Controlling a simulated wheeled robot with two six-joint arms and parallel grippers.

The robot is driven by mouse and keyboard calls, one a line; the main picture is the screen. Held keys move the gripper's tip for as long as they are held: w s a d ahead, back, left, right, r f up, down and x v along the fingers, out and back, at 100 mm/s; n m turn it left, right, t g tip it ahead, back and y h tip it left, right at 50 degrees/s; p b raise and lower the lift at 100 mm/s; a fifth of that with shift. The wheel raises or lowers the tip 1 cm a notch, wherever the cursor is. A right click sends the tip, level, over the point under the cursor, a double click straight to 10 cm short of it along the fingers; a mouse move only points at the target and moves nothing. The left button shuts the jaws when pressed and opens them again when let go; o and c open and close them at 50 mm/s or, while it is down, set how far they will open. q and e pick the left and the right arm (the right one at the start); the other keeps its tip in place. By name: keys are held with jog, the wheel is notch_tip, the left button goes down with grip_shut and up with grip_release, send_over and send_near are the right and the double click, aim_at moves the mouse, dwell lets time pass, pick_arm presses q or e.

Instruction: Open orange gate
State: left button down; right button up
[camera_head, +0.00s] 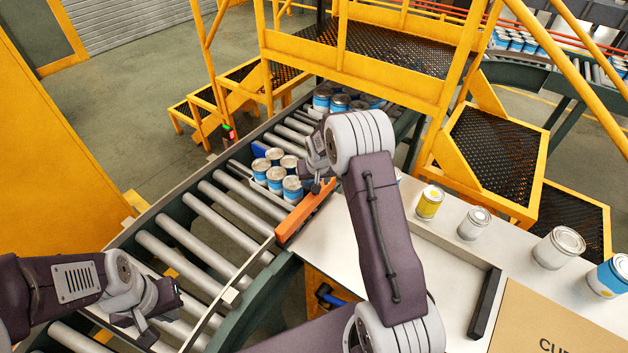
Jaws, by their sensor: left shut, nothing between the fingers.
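The orange gate (303,214) is a bar at the right edge of the roller conveyor, between the rollers and the white table. It runs diagonally, its near end close to the green curved frame. My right gripper (317,178) is at the gate's far end, beside or above it; I cannot tell whether it touches. My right forearm and wrist hide much of that gripper, so its fingers are unclear. My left gripper (150,318) is shut and empty above the near rollers, far from the gate.
Several blue-and-white cans (275,178) stand on the rollers (215,225) behind the gate, with more cans (322,99) farther back. A yellow can (429,203) and other cans stand on the white table (385,205). A cardboard box (560,325) is at right. The near rollers are clear.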

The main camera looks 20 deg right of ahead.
jog(key=shift+w+d+f, duration=0.15)
jog(key=shift+f, duration=0.5)
jog(key=shift+f+p, duration=0.3)
jog(key=shift+f, duration=0.25)
jog(key=shift+c, duration=0.3)
jog(key=shift+w, duration=0.1)
grip_shut()
